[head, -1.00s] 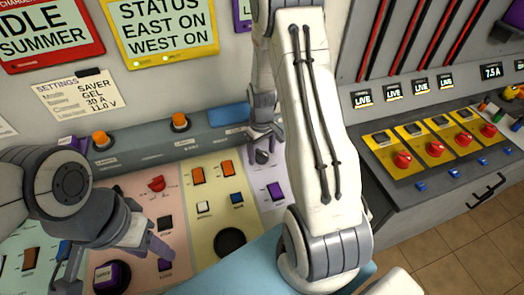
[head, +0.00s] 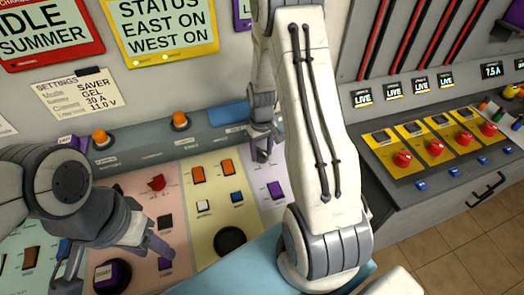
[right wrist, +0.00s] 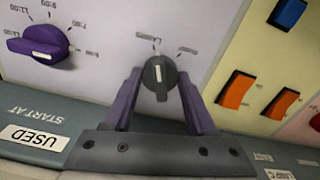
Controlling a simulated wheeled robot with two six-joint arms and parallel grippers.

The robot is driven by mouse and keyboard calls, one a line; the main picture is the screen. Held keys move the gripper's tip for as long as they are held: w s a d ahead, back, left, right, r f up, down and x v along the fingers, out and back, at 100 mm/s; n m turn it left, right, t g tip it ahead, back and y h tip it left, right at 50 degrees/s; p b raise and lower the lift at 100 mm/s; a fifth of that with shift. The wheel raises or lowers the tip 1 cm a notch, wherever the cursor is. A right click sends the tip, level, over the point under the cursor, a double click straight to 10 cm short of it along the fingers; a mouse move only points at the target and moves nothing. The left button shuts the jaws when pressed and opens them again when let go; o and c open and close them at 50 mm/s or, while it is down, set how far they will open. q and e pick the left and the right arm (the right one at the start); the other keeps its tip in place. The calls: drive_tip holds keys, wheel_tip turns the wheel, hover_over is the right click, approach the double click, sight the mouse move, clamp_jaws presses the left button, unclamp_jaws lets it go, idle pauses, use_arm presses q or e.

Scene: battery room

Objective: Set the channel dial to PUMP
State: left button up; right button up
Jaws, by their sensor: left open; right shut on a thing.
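The channel dial seems to be the dark round knob (right wrist: 159,78) in the right wrist view, with a white mark on its face and small labels beside it too blurred to read. My right gripper (right wrist: 160,98) has its two purple fingers on either side of this knob and is shut on it. In the head view the right gripper (head: 263,148) is over the pale panel, and its fingers mostly hide the knob. My left gripper (head: 113,256) is open and empty over the pink panel at the lower left.
A purple dial (right wrist: 42,45) is beside the dark knob in the right wrist view, and orange switches (right wrist: 236,90) are on the yellow panel.

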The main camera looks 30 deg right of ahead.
sight(262, 151)
drive_tip(key=m, duration=1)
drive_tip(key=shift+m, duration=0.4)
idle(0.4)
drive_tip(key=o, duration=1.4)
drive_tip(key=shift+c, duration=0.2)
wheel_tip(262, 151, up, 10)
drive_tip(key=shift+f+b, duration=0.1)
drive_tip(key=shift+b, duration=0.7)
drive_tip(key=shift+r, duration=0.4)
